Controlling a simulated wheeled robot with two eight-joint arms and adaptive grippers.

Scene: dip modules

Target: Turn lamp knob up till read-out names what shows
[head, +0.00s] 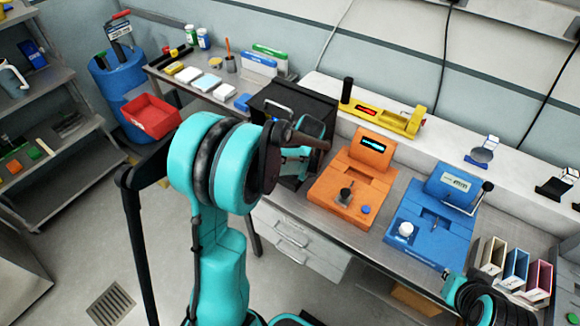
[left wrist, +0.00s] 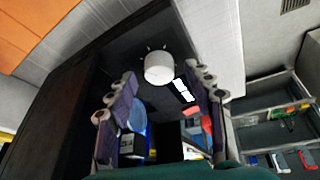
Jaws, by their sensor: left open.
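A black box (head: 268,103) with a handle stands on the bench, partly hidden behind my left arm in the head view. In the left wrist view, a round white knob (left wrist: 158,68) with small tick marks around it sits on a black panel. A bright white strip (left wrist: 182,90) shows beside it; I can make out no words. My left gripper (left wrist: 160,88) is open, its two fingers spread with the knob just beyond the tips, apparently not touching. In the head view the left gripper (head: 308,143) is at the black box, partly hidden. My right gripper is out of view.
An orange device (head: 340,210) with a small display stands right of the black box, then a blue device (head: 425,250) with a screen and a white knob. A yellow tool (head: 385,115) lies on the ledge behind. A red bin (head: 150,117) stands at left.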

